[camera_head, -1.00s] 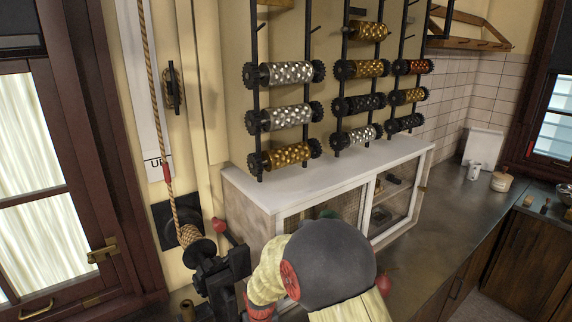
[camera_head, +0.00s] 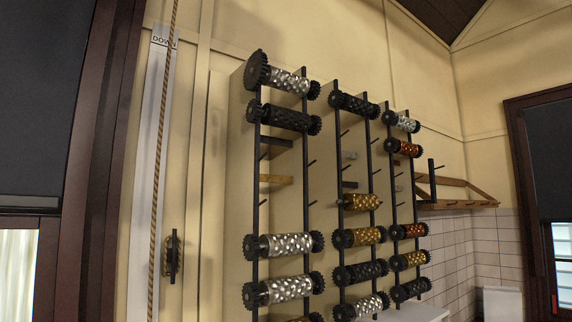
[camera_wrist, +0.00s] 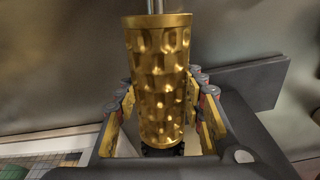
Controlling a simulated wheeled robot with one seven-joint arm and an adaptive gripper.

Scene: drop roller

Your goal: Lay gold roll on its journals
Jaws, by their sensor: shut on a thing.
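A dimpled gold roll (camera_wrist: 158,75) stands upright in the wrist view, between the yellow and red fingers of my gripper (camera_wrist: 162,108). The fingers are shut on its lower part, and its lower end is partly hidden in the gripper. My gripper does not show in the head view. There, three rack columns (camera_head: 258,165) carry rolls on dark uprights. One gold roll without gear wheels (camera_head: 361,202) lies level in the middle column. Directly below it is a gold roll with gear wheels (camera_head: 364,237). I cannot tell which supports are the held roll's journals.
Empty pegs (camera_head: 312,163) stick out in the columns' middle part. Silver rolls (camera_head: 285,244) and black rolls (camera_head: 288,117) fill other places. A rope (camera_head: 160,170) hangs at left beside a "DOWN" sign (camera_head: 165,41). A wooden wall shelf (camera_head: 455,204) is at right. A grey slab (camera_wrist: 250,85) lies behind my gripper.

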